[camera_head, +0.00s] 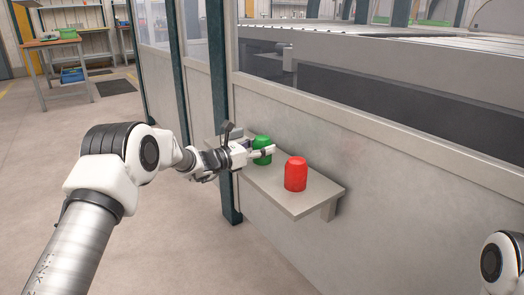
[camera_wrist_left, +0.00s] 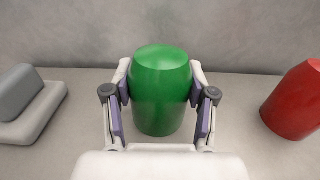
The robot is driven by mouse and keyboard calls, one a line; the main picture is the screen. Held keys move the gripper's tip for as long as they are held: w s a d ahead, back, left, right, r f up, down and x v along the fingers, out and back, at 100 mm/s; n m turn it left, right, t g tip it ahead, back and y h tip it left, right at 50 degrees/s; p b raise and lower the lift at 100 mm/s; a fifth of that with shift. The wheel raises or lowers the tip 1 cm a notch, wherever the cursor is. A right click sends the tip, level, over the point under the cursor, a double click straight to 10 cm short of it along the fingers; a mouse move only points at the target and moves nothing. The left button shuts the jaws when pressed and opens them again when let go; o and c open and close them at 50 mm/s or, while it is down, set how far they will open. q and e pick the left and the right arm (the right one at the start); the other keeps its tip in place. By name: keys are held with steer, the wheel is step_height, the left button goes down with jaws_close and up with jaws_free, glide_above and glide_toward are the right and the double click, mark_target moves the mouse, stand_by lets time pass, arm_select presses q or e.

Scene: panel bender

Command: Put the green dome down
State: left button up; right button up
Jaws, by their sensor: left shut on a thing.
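The green dome (camera_head: 262,143) is upright at the shelf (camera_head: 300,207) on the wall. In the left wrist view the green dome (camera_wrist_left: 160,92) stands between the two fingers of my left gripper (camera_wrist_left: 160,112), which is shut on it. My left gripper (camera_head: 262,153) also shows in the head view, reaching in from the left. The dome's base is partly hidden by the gripper, and I cannot tell whether it touches the shelf. My right gripper is out of view; only part of my right arm shows at the lower right.
A red dome (camera_head: 295,174) stands on the shelf to the right of the green one; it also shows in the left wrist view (camera_wrist_left: 294,101). A grey block-like object (camera_wrist_left: 28,103) is at the left there. The shelf's front right part is clear. A wall runs behind it.

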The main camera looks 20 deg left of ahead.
arm_select(q)
steer(key=o, duration=1.1)
steer(key=shift+o, duration=0.2)
